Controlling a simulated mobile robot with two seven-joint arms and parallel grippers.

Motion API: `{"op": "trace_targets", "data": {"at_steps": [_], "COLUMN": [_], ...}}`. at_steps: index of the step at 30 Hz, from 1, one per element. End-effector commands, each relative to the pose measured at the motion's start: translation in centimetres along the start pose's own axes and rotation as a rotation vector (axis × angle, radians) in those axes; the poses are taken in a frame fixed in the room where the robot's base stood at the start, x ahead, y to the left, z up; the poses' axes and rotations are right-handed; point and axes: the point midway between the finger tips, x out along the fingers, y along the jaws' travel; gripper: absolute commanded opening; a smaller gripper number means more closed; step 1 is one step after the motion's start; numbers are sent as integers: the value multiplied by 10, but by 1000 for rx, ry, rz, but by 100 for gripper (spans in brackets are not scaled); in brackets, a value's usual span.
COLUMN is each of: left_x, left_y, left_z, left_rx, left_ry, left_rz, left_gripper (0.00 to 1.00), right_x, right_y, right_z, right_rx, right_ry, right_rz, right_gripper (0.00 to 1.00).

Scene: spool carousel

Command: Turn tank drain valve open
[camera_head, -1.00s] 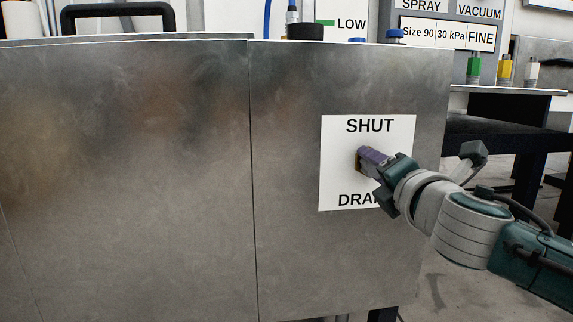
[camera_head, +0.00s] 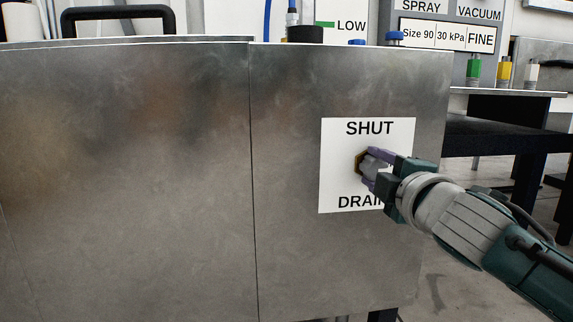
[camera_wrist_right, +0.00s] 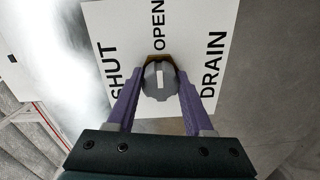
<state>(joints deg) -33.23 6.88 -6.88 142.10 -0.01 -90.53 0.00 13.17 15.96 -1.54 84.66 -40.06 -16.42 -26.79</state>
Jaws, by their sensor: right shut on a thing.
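The drain valve knob is grey with a white stripe (camera_wrist_right: 159,78), on a white label plate (camera_head: 338,160) on the front of the metal tank (camera_head: 300,85). My right gripper (camera_head: 372,169) is shut on the knob, one purple finger above it and one below it. In the right wrist view the gripper (camera_wrist_right: 159,88) has a finger on each side of the knob. There the plate reads SHUT at left, OPEN at top and DRAIN at right. The white stripe lines up with OPEN. In the head view the gripper hides OPEN and part of DRAIN. My left gripper is out of view.
A dark bench (camera_head: 500,135) stands to the right, with green (camera_head: 473,70), yellow (camera_head: 503,70) and white (camera_head: 532,70) capped items behind. A sign board (camera_head: 448,35) hangs above. A black handle (camera_head: 118,12) is on the tank top. The tank front left of the plate is clear.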

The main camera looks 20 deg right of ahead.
Motion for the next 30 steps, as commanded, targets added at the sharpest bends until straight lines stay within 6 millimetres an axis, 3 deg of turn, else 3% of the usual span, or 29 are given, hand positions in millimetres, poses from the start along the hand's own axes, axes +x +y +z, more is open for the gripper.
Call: {"op": "trace_targets", "data": {"at_steps": [18,19,26,30], "left_x": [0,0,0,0], "left_y": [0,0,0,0], "left_z": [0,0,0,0], "left_rx": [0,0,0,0], "left_ry": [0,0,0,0], "left_rz": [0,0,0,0], "left_gripper": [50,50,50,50], "right_x": [0,0,0,0], "right_y": [0,0,0,0], "right_z": [0,0,0,0], "right_rx": [41,41,39,38], "right_ry": [1,1,1,1], "right_rz": [-1,-1,-1,0], "right_gripper": [0,55,81,82]}}
